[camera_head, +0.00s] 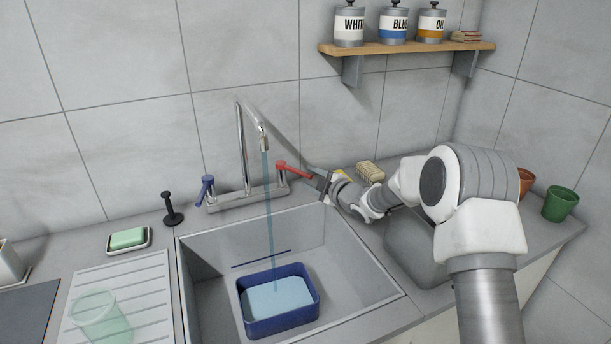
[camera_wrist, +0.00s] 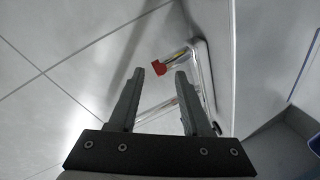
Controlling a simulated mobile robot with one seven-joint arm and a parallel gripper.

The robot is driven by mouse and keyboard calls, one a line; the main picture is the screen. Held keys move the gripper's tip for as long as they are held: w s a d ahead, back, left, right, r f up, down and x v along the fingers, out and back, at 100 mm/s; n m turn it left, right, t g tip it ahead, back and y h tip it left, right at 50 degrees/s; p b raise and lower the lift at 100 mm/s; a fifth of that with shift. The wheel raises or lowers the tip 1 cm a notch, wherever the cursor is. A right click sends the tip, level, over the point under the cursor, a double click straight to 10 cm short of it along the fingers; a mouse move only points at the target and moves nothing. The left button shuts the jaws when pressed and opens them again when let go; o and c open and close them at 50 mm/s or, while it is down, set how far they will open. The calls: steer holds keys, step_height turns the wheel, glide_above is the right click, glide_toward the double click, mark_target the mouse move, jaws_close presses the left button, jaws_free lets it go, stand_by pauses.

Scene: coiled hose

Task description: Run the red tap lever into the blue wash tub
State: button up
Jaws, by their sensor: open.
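The red tap lever (camera_head: 293,170) sits on the right side of the chrome tap (camera_head: 243,150) and points right towards my gripper. My gripper (camera_head: 316,178) is open and close to the lever's outer end. In the wrist view the lever's red end (camera_wrist: 160,68) shows between the fingertips of my gripper (camera_wrist: 159,73); I cannot tell whether they touch it. A stream of water (camera_head: 269,215) falls from the spout into the blue wash tub (camera_head: 247,322). The tub stands in the sink and holds pale blue water (camera_head: 280,297).
A blue lever (camera_head: 206,188) is on the tap's left side. A black stopper (camera_head: 172,212) and green soap (camera_head: 127,238) in a dish stand left of the sink (camera_head: 375,300). A brush (camera_head: 370,171) lies behind my arm. Labelled tins (camera_head: 393,27) stand on a shelf above.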

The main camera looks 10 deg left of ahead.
mark_target(307, 176)
steer(key=shift+x, duration=2.15)
jaws_close()
